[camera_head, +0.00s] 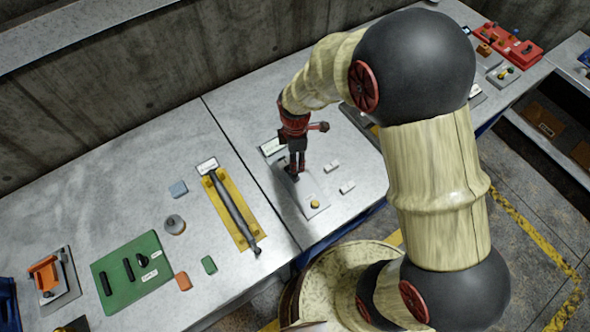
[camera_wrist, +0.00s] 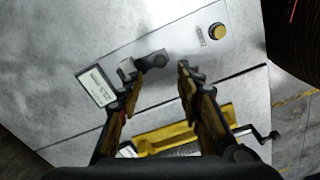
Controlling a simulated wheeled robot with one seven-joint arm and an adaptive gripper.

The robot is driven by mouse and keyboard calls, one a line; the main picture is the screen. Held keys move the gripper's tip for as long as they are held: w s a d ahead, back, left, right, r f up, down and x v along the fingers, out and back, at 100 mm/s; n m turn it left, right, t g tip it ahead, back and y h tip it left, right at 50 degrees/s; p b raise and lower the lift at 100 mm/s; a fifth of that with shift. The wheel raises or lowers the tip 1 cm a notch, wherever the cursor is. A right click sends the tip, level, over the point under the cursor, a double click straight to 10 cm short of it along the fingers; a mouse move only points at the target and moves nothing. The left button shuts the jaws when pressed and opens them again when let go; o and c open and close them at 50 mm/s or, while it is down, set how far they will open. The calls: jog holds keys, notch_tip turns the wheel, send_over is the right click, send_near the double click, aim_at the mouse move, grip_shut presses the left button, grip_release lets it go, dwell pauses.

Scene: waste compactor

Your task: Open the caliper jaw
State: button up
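A grey plate (camera_head: 302,188) lies on the bench under my gripper (camera_head: 296,170). It bears a yellow round knob (camera_head: 315,204) at its near end and dark jaw-like parts at its other end. I take this to be the caliper, but no readable label confirms it. In the wrist view, the dark jaw parts (camera_wrist: 152,61) stand just ahead of my gripper (camera_wrist: 159,76), roughly in line with the gap between its spread fingers. The yellow knob (camera_wrist: 216,32) shows farther off. My gripper is open, and nothing shows between its fingers. Whether a finger touches a jaw I cannot tell.
A yellow mount (camera_head: 219,207) with a long grey rod and crank lies to the left. A white label (camera_wrist: 97,87) stands beside the jaws. A green board (camera_head: 133,270) and small blocks lie farther left. Small white pieces (camera_head: 347,187) lie right of the plate.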

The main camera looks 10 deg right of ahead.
notch_tip(320, 180, down, 8)
jog(key=shift+r, duration=0.2)
dwell(0.3)
grip_shut()
dwell(0.4)
dwell(0.4)
